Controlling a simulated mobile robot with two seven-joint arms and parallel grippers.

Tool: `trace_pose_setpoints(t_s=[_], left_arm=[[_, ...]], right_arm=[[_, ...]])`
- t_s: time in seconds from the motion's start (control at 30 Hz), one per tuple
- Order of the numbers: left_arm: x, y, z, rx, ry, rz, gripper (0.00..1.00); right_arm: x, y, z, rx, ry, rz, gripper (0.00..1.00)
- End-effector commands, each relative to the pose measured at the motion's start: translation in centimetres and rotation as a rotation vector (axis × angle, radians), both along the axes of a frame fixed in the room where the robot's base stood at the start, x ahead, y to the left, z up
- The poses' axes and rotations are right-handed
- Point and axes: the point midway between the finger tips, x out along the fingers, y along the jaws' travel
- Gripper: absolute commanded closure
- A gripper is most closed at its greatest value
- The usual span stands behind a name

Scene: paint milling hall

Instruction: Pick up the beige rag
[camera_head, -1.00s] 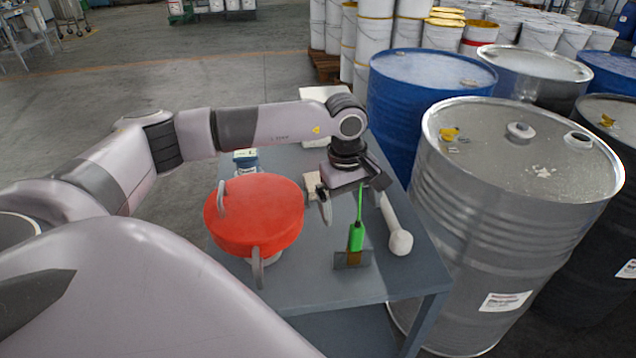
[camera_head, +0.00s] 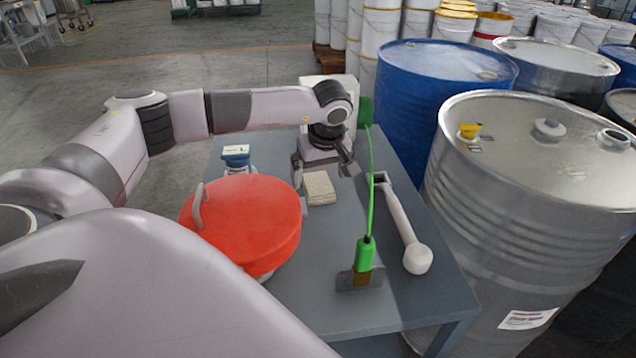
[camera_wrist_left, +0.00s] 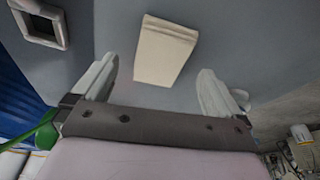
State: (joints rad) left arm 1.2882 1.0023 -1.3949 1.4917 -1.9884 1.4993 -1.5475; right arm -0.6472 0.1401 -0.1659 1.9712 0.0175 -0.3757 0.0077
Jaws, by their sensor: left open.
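The beige rag (camera_head: 320,188) is a small folded block lying flat on the grey-blue table, right of the red lid. It also shows in the left wrist view (camera_wrist_left: 163,52), beyond the fingertips and roughly between them. My left gripper (camera_head: 322,172) is open and empty above the table, just behind the rag in the head view; its two fingers also show in the left wrist view (camera_wrist_left: 158,82). The rag looks apart from both fingers. My right gripper is not in view.
A red round lid (camera_head: 245,222) with handles stands left of the rag. A green-handled scraper (camera_head: 364,256), a white mallet-like tool (camera_head: 410,240) and a blue-capped container (camera_head: 237,158) are on the table (camera_head: 330,310). A steel drum (camera_head: 530,200) and a blue drum (camera_head: 430,90) stand to the right.

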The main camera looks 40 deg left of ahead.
Motion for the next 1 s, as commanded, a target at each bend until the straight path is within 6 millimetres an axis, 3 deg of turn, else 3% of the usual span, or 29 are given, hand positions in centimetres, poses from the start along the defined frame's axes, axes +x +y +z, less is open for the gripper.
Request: trace_pose_setpoints(t_s=[0.2, 0.43, 0.47, 0.63, 1.0], left_arm=[[0.3, 0.7, -2.5, 0.000, 0.002, 0.001, 0.00], [0.3, 0.7, -2.7, 0.000, 0.001, 0.000, 0.00], [0.3, 0.7, -2.7, 0.000, 0.001, 0.000, 0.03], [0.3, 0.7, -2.6, 0.000, 0.001, 0.000, 0.58], [0.3, 0.7, -2.3, -0.001, -0.001, 0.001, 0.59]], right_arm=[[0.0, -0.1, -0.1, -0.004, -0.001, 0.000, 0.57], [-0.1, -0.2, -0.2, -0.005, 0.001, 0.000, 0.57], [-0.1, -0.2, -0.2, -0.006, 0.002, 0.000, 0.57], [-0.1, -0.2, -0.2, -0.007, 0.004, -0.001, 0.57], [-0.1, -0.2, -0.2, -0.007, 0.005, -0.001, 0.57]])
